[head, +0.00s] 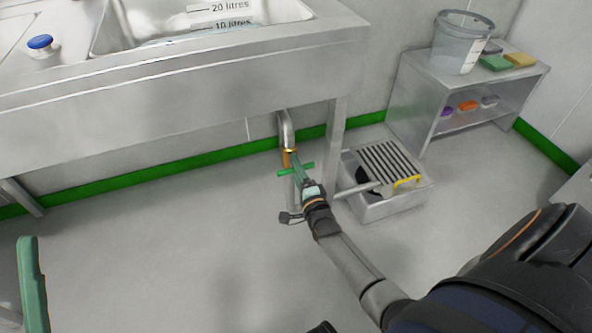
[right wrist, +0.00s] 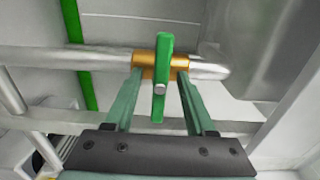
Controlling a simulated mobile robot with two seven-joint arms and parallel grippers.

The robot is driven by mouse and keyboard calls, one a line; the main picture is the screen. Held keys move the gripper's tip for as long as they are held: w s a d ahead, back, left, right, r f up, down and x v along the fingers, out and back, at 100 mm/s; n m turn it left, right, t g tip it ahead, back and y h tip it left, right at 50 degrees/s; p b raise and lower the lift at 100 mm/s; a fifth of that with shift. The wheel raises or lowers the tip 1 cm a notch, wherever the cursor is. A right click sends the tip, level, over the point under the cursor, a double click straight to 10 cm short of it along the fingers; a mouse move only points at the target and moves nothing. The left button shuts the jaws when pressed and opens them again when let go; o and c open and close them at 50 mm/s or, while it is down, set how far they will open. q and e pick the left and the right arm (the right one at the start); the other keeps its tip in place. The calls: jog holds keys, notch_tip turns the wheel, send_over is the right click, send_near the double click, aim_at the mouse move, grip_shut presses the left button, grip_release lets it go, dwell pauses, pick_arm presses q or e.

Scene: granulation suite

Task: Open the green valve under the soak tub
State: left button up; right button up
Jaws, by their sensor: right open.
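The green valve handle (head: 296,169) sits on a brass valve body (head: 289,157) on the drain pipe (head: 286,130) under the steel soak tub (head: 180,88). The handle lies crosswise to the pipe. My right gripper (head: 300,170) reaches down to it. In the right wrist view the green handle (right wrist: 162,85) stands between the two open fingers of my right gripper (right wrist: 155,78), with a gap on each side. The fingertips are close to the brass body (right wrist: 145,64); whether they touch it I cannot tell. My left gripper is not in view.
A grated steel box (head: 385,205) with a yellow handle stands on the floor, right of the tub leg (head: 335,135). A steel shelf (head: 415,75) holds a clear bucket (head: 455,50) and sponges. A teal-green upright piece (head: 30,280) stands at lower left. The floor between is clear.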

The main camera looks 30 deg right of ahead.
jog(key=shift+c, duration=0.2)
grip_shut()
dwell(0.4)
